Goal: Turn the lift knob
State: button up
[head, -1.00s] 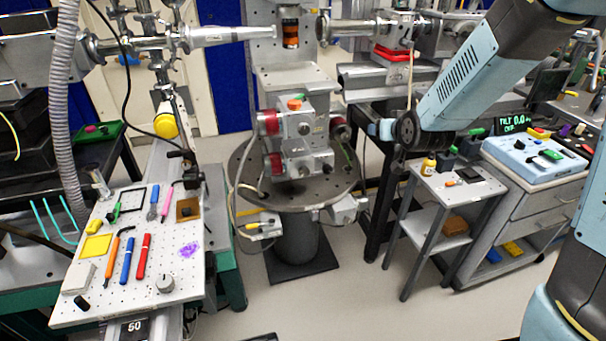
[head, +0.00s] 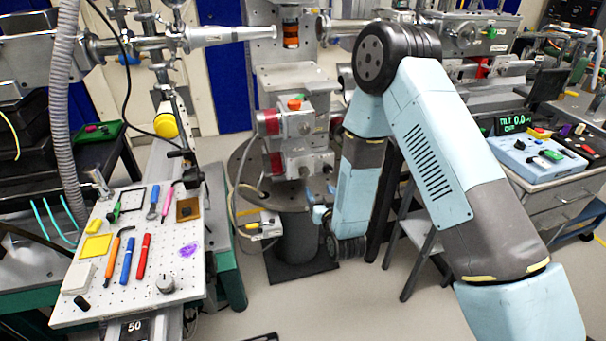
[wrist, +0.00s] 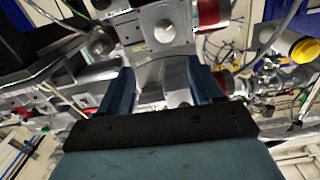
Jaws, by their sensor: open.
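A round grey knob (head: 165,283) stands at the front right corner of the perforated white board (head: 70,310), above a "50" plate. Silver and red knobs also sit on the central stage stack (head: 305,128). I cannot tell by label which knob is the lift knob. My gripper (head: 318,213) is beside the round stage table, right of the stack and well away from the board. In the wrist view my gripper (wrist: 160,78) has two blue fingers spread apart with nothing held, and a silver round knob (wrist: 163,30) shows beyond them.
Pens, tools and a purple patch (head: 189,249) lie on the board. A corrugated hose (head: 62,110) hangs at left. A pipe nozzle (head: 225,36) and yellow knob (head: 165,125) are above the board. A blue control box (head: 535,155) stands right. Floor is open between board and stage.

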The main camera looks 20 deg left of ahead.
aim_at(305, 174)
jog(key=shift+y, duration=0.3)
jog(key=x, duration=0.4)
jog(key=f+x, duration=0.1)
jog(key=x, duration=0.8)
jog(key=shift+s+a+f, duration=0.2)
jog(key=shift+s+a, duration=0.1)
jog(key=shift+a, duration=0.05)
